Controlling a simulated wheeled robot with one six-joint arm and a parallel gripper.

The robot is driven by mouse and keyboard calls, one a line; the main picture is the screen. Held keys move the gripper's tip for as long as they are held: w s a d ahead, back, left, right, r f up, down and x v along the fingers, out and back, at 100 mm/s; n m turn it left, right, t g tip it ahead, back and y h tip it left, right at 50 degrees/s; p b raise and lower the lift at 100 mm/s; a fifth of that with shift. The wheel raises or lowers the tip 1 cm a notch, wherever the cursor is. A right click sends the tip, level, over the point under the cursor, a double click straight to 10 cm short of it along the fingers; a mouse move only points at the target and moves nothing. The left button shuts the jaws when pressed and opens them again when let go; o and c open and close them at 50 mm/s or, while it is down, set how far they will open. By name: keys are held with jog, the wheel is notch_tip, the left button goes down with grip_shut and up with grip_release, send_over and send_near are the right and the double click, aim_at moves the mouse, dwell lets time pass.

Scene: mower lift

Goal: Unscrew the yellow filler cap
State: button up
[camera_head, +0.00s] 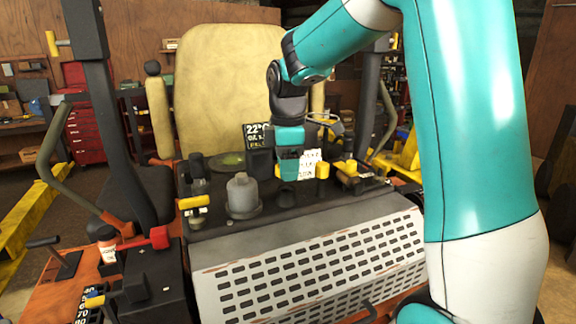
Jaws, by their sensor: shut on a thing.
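My gripper (289,170) reaches down from above onto the engine deck, between the seat and the perforated panel. Its teal fingers are shut at a point just above a black round fitting (285,196). A thin bit of yellow shows at the left edge of the fingers. I take this for the yellow filler cap (277,171), mostly hidden by the fingers. Whether it still sits on its neck cannot be told. A yellow knob (322,170) stands close to the right of the fingers.
A grey domed cylinder (242,196) stands left of the gripper. A yellow-handled fitting (194,203) is farther left. A brass and yellow fitting (347,168) is to the right. The tan seat (225,85) rises behind. The perforated panel (310,265) slopes down in front.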

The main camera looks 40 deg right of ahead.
notch_tip(320, 180, up, 2)
jog(key=shift+r+p, duration=0.2)
jog(key=shift+p, duration=0.5)
jog(key=shift+r, duration=3.6)
